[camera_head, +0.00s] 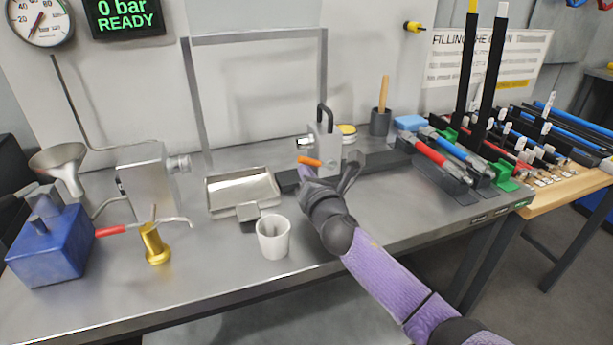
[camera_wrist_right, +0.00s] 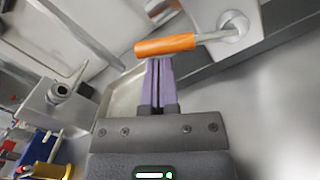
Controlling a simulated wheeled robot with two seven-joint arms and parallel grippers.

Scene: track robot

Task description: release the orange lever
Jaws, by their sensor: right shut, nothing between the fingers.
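The orange lever (camera_head: 309,161) sticks out to the left from a grey metal block (camera_head: 326,143) on the workbench. In the right wrist view the orange lever (camera_wrist_right: 165,45) lies across the picture, joined by a metal rod to a round pivot (camera_wrist_right: 234,25). My right gripper (camera_head: 306,174) is at the lever, just below its orange grip in the head view. In the right wrist view its purple fingers (camera_wrist_right: 160,62) are shut together with nothing between them, their tips at the grip's lower edge. I cannot tell whether they touch it. My left gripper is not in view.
A metal tray (camera_head: 242,192) and a white cup (camera_head: 273,237) stand left of my right arm. A blue box (camera_head: 50,245) and a brass piece (camera_head: 154,244) are further left. Red and blue tools (camera_head: 440,158) lie in a rack at right.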

